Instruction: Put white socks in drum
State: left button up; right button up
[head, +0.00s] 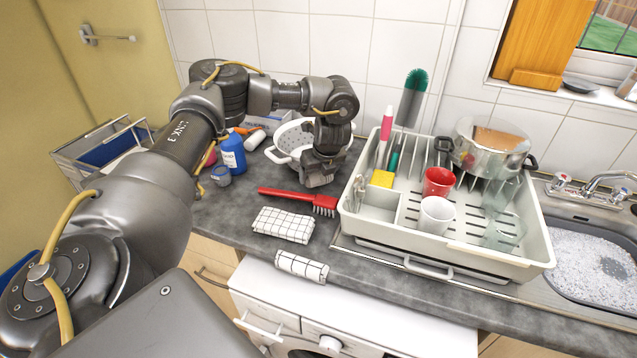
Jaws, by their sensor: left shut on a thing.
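No white socks can be made out. The white washing machine (350,318) stands under the counter; only the top of its round door (300,353) shows at the bottom edge, and the drum inside is hidden. My left gripper (318,183) is low over the counter, in front of the white colander (290,138) and just behind the head of the red brush (290,195). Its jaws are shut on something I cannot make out. My right gripper is out of view.
A white checked cloth (283,224) lies on the counter; another (301,267) hangs at its front edge. The sink (590,262) is far right.

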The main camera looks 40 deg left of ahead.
aim_at(319, 182)
pick_arm(q)
jog(key=shift+w+a+f+b, duration=0.1)
jog(key=shift+w+f+b, duration=0.1)
jog(key=shift+f, duration=0.8)
jog(key=shift+w+a+f+b, duration=0.1)
jog(key=shift+f+b, duration=0.05)
jog(key=shift+f, duration=0.8)
jog(key=shift+s+d, duration=0.1)
jog(key=o, duration=1.1)
jog(key=shift+f, duration=0.1)
jog(key=shift+c, duration=0.2)
